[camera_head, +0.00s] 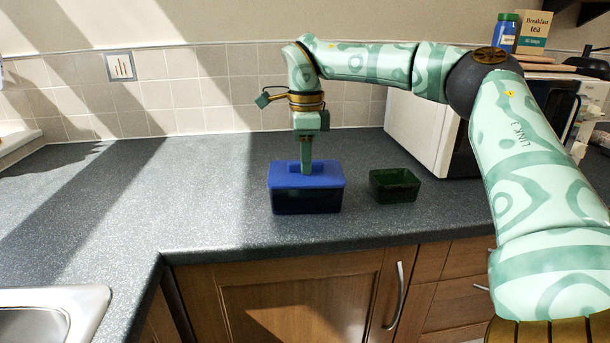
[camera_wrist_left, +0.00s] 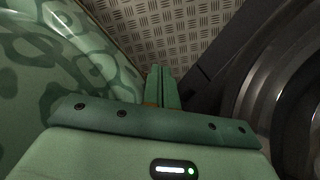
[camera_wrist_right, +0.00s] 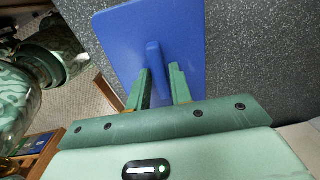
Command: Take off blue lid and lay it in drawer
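The blue lid (camera_head: 318,177) sits on a dark box (camera_head: 306,201) on the counter. In the right wrist view the lid (camera_wrist_right: 122,38) has a raised bar handle (camera_wrist_right: 154,62). My right gripper (camera_head: 306,172) points down over the lid; in its wrist view the fingers (camera_wrist_right: 160,72) stand apart, one on each side of the handle, with a gap showing at the right. Contact with the handle cannot be told. My left gripper (camera_wrist_left: 163,72) shows only in its own wrist view, with its fingers together and empty. Closed drawer fronts (camera_head: 462,258) show under the counter at right.
A small dark green open container (camera_head: 395,187) stands just right of the box. A white microwave (camera_head: 425,130) stands behind it. The counter (camera_head: 150,195) to the left is clear. A sink (camera_head: 50,310) is at the front left. A cabinet handle (camera_head: 396,295) sticks out below the counter.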

